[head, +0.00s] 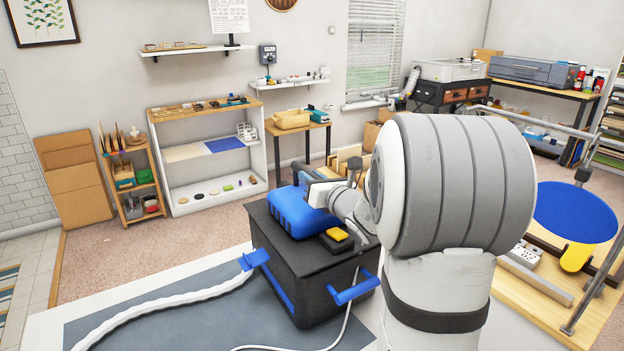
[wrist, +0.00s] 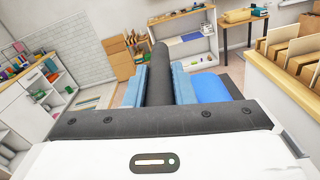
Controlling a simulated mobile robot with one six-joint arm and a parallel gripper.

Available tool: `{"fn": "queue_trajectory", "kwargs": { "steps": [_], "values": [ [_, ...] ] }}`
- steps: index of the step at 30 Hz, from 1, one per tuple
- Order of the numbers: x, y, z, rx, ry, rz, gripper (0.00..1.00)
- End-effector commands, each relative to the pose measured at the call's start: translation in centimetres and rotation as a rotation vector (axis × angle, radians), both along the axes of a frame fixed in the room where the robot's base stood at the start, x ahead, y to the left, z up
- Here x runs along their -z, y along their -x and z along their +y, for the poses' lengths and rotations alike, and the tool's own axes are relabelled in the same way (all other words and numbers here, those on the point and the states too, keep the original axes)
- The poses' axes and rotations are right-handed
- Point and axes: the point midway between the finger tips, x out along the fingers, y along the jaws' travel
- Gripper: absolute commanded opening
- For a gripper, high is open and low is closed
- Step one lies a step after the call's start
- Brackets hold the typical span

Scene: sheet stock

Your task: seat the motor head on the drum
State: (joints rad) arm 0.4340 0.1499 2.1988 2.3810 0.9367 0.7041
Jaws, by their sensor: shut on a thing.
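The blue motor head (head: 296,211) is on top of the black box-shaped drum (head: 322,282) in the head view. I cannot tell whether its underside is flush with the drum's top. A black piece with a yellow part (head: 340,234) shows at its near right. My gripper (wrist: 159,75) is shut on a dark bar, which looks like the motor head's handle (wrist: 159,88), between two blue fingers. Blue motor head surface also shows right of the fingers in the wrist view. In the head view my arm hides part of the gripper (head: 303,177). Blue latch-like parts (head: 354,289) stick out from the drum's sides.
A white hose (head: 165,304) runs over the grey mat (head: 190,325) to the drum's left side, and a thin white cord lies in front. A white shelf (head: 213,180) and small tables stand behind. A wooden workbench (head: 540,295) is at the right.

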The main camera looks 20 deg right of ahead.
Motion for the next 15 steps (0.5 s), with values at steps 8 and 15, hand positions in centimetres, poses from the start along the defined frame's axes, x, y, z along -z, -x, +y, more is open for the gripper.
{"fn": "queue_trajectory", "kwargs": {
  "steps": [8,15],
  "values": [
    [0.55,0.0,-0.15,0.002,0.002,-0.008,0.0],
    [0.68,0.0,-0.16,0.001,0.002,-0.008,0.0]
  ]
}}
